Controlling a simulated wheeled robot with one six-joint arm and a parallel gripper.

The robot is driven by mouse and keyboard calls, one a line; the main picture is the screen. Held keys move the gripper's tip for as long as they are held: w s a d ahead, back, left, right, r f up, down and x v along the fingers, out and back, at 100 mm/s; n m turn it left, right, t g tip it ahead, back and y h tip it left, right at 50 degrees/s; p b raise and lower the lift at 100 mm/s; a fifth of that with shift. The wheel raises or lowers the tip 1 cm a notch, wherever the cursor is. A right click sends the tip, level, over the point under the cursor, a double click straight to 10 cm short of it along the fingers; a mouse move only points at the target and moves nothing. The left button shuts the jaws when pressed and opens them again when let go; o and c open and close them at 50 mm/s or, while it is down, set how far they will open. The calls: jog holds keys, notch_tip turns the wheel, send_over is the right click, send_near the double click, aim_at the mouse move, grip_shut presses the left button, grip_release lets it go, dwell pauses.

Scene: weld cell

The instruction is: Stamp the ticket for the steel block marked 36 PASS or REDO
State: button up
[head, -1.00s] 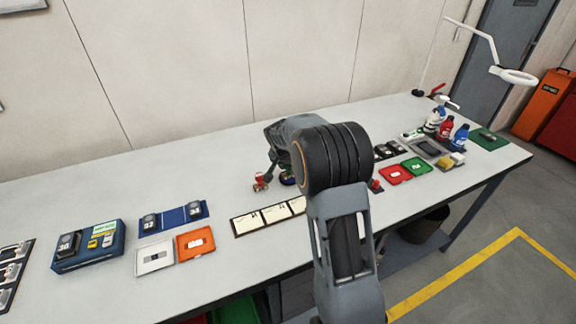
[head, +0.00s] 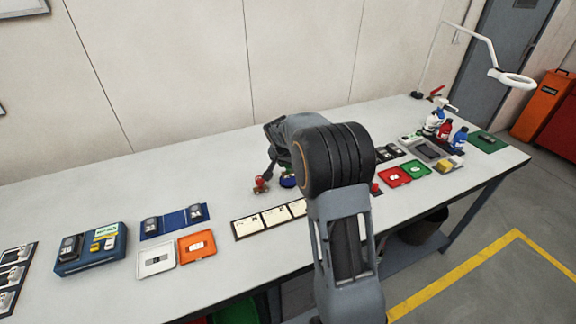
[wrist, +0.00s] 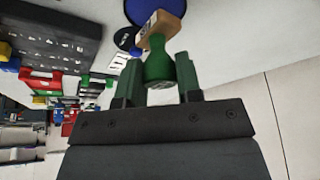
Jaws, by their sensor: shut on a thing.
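My gripper (wrist: 158,82) is shut on a green-handled stamp (wrist: 158,66) with a wooden block at its far end. A round blue pad (wrist: 160,8) shows just beyond the block; I cannot tell if they touch. In the head view my arm hides most of the gripper and stamp, and the blue pad (head: 288,181) shows below it. A red stamp (head: 260,184) stands left of the pad. Pale tickets (head: 275,215) lie in a dark holder in front, the right end hidden by my arm. Dark blocks (head: 151,225) sit at the left; their numbers are unreadable.
A white tray (head: 142,268), an orange tray (head: 211,251) and a blue box (head: 120,254) are at the left. Red (head: 383,178) and green (head: 429,168) trays, and bottles (head: 444,131), are at the right. The bench behind the tickets is largely clear.

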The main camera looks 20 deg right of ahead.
jog(key=shift+r+p, duration=1.1)
jog(key=shift+r, duration=1.25)
